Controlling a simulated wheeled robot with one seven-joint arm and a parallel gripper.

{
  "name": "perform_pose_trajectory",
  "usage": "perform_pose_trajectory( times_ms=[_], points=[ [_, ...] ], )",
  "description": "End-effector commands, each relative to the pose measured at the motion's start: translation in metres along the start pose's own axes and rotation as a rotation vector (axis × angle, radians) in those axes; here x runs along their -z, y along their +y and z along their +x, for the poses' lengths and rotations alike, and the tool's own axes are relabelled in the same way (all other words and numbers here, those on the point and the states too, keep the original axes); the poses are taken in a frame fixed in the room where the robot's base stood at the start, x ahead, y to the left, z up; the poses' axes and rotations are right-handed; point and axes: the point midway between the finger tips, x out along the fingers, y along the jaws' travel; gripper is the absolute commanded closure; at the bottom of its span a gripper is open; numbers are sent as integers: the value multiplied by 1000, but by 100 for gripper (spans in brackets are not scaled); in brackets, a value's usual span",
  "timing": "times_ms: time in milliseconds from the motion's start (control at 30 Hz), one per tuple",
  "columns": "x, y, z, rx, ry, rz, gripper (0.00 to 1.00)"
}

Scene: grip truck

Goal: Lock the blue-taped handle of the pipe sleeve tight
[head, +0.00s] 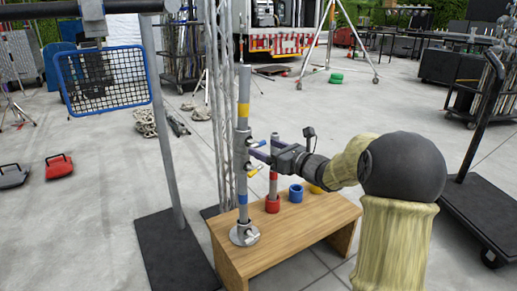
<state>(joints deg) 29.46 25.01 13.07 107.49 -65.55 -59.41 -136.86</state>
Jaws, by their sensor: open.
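A grey vertical pipe (244,85) stands in a round base (244,235) on the wooden bench. A grey pipe sleeve (242,150) is around its middle. A small blue-taped handle (258,143) sticks out to the right from the sleeve's upper part. A yellow-taped handle (256,169) sticks out lower down, tilted. My gripper (258,154) reaches in from the right at the sleeve, between the two handles in the picture. Its purplish fingers are open. The fingertips are small here, and I cannot tell whether they touch the blue handle.
The wooden bench (285,250) also holds a red-based post (272,203), a blue ring (296,193) and a yellow piece (316,188). A lattice truss stands close behind the pipe. A grey post on a black plate (175,257) stands left; a black cart (485,215) is right.

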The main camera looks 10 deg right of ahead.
Motion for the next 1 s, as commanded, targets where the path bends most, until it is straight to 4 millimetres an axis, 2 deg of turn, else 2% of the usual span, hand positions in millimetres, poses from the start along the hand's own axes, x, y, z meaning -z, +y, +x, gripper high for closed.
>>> perform_pose_trajectory(
  times_ms=[100,233,600,833,1000],
  points=[
    [2,1,21,-2,-1,0,24],
    [2,-2,34,2,0,-1,24],
    [0,-3,40,5,0,0,24],
    [0,-2,40,4,0,0,68],
    [0,-2,40,3,0,3,68]
  ],
)
